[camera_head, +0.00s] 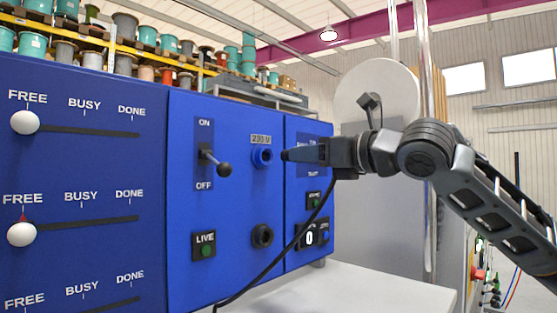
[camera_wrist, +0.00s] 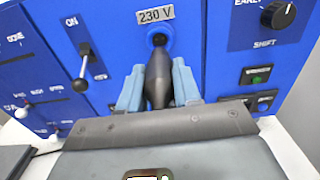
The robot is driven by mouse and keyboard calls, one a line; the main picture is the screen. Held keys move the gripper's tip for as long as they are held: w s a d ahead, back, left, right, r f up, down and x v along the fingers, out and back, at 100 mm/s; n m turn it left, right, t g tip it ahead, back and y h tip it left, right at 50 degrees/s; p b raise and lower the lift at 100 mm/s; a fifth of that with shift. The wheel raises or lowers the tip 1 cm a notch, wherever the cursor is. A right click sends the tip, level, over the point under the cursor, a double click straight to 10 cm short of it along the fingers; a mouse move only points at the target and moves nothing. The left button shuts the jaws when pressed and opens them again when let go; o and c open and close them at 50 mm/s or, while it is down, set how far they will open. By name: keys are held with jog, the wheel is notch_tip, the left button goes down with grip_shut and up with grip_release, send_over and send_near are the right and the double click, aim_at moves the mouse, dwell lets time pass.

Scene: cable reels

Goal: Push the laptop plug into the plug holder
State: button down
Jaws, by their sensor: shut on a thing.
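My gripper (camera_head: 306,151) is shut on the dark laptop plug. In the wrist view the black plug (camera_wrist: 158,82) sits between the two blue-grey fingers of my gripper (camera_wrist: 157,88) and points at the panel. The plug holder (camera_head: 262,157) is a round blue-rimmed socket under the "230 V" label on the blue panel. Its dark opening (camera_wrist: 158,39) shows just past the plug's tip in the wrist view. In the head view the tip is close to the holder, with a small gap between them. A black cable (camera_head: 290,246) hangs from the gripper down past the panel.
A switch lever (camera_head: 215,163) stands left of the holder, and a dark round socket (camera_head: 262,236) is below it. A green LIVE button (camera_head: 205,251) is lower left. White FREE/BUSY/DONE slider knobs (camera_head: 25,122) are on the left panel. A white tabletop (camera_head: 350,290) lies below.

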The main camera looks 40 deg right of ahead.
jog(key=shift+s+b, duration=0.6)
jog(key=shift+s, duration=1.35)
notch_tip(320, 180, down, 18)
jog(key=m+p, duration=0.2)
jog(key=m, duration=2.2)
jog(key=w+p, duration=0.4)
jog(key=w, duration=0.3)
jog(key=shift+p, duration=0.3)
jog(key=shift+a+b, duration=0.1)
jog(key=shift+b, duration=1.35)
jog(key=shift+w, duration=1.35)
